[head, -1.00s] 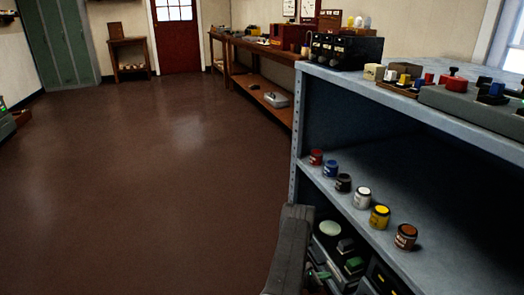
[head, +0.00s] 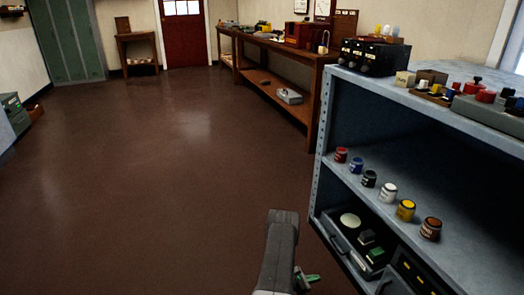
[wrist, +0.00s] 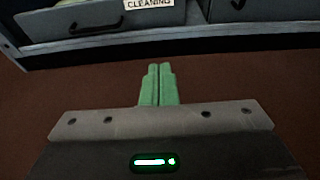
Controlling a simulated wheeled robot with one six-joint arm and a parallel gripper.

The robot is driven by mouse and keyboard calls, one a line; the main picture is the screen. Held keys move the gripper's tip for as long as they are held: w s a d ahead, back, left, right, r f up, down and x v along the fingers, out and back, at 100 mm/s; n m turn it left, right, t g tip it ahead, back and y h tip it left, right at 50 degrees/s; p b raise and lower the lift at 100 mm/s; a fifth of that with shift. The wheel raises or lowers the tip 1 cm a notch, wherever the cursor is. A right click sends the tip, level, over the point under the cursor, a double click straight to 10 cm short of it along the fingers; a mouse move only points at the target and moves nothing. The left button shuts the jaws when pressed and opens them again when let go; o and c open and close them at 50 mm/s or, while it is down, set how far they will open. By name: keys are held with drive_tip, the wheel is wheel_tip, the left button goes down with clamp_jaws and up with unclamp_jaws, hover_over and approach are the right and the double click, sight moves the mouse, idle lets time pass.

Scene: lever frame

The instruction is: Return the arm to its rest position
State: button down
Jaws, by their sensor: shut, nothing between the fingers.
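My gripper (wrist: 158,84) shows in the wrist view with its two green fingers pressed together and nothing between them. It is over the brown floor, in front of a grey drawer labelled "CLEANING" (wrist: 100,18). In the head view my gripper's green fingers (head: 308,279) show in part at the bottom, beside my dark grey arm link. The gripper is left of the blue-grey shelf unit (head: 322,180) and apart from it.
Several paint jars (head: 388,192) stand on the shelf unit's middle shelf. An open drawer (head: 345,248) sits below them. A wooden workbench (head: 290,57) runs along the back right wall. The brown floor (head: 150,190) to the left is clear.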

drive_tip(key=shift+s+a+p, duration=0.1)
drive_tip(key=shift+s+a, duration=0.2)
drive_tip(key=shift+a, duration=0.5)
drive_tip(key=shift+s+a+p, duration=0.1)
drive_tip(key=shift+s+a, duration=0.15)
drive_tip(key=shift+a, duration=0.55)
drive_tip(key=shift+s+a+p, duration=0.1)
drive_tip(key=shift+s+a, duration=0.2)
drive_tip(key=shift+a, duration=0.5)
drive_tip(key=shift+r, duration=0.2)
